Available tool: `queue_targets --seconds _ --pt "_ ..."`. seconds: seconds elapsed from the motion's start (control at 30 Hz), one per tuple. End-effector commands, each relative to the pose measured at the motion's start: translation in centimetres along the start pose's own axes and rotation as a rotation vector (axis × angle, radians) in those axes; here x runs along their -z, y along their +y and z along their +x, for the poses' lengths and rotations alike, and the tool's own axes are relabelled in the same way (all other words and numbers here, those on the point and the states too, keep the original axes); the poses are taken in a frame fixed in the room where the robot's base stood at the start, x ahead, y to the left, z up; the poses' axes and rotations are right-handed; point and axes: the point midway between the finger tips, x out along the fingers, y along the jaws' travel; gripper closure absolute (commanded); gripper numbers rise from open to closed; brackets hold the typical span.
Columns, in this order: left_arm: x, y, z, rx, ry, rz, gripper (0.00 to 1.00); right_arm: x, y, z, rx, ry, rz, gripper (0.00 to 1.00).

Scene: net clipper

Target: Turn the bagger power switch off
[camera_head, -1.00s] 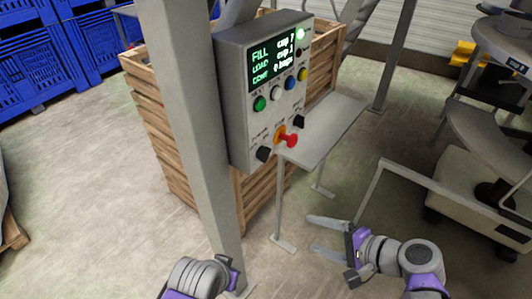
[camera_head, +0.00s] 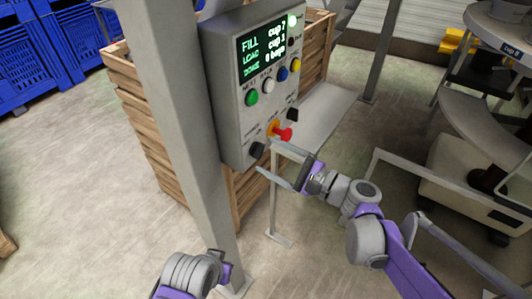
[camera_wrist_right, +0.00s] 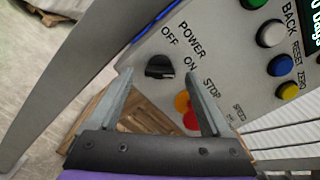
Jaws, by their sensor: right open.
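The bagger control box (camera_head: 233,130) is grey and fixed beside a post. Its power switch (camera_head: 257,149) is a black knob low on the panel; in the right wrist view the knob (camera_wrist_right: 159,67) sits below the POWER, OFF and ON lettering. My right gripper (camera_head: 265,155) is open and empty, its fingertips close to the knob. In the right wrist view the two fingertips (camera_wrist_right: 158,74) appear on either side of the knob; contact cannot be told. My left arm shows at the bottom, its fingers not visible.
A red stop button (camera_head: 284,134) on an orange base is very near the right gripper's upper finger. Another black knob (camera_head: 292,115) and coloured buttons lie above. A grey post (camera_head: 180,130) stands left of the box, a wooden crate (camera_head: 150,130) behind.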

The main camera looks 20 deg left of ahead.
Motion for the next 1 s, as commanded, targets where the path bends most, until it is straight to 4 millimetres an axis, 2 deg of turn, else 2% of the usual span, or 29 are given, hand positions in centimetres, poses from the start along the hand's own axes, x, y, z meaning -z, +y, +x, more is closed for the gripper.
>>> queue_targets --seconds 0.2,0.47,0.57,0.93,1.0 --pt "0.1 0.0 -0.1 0.000 0.000 0.000 1.00 0.0 0.0 1.7 0.000 0.000 0.000 0.18" --pt "0.1 0.0 -0.1 0.000 0.000 0.000 1.00 0.0 0.0 1.8 0.000 0.001 -0.001 0.18" --pt "0.1 0.0 -0.1 0.000 0.000 0.000 1.00 0.0 0.0 1.8 0.000 0.001 -0.001 0.32" --pt "0.1 0.0 -0.1 0.000 0.000 0.000 1.00 0.0 0.0 1.8 0.000 0.001 -0.001 0.98" --pt "0.1 0.0 -0.1 0.000 0.000 0.000 1.00 0.0 0.0 1.8 0.000 0.001 -0.001 1.00"
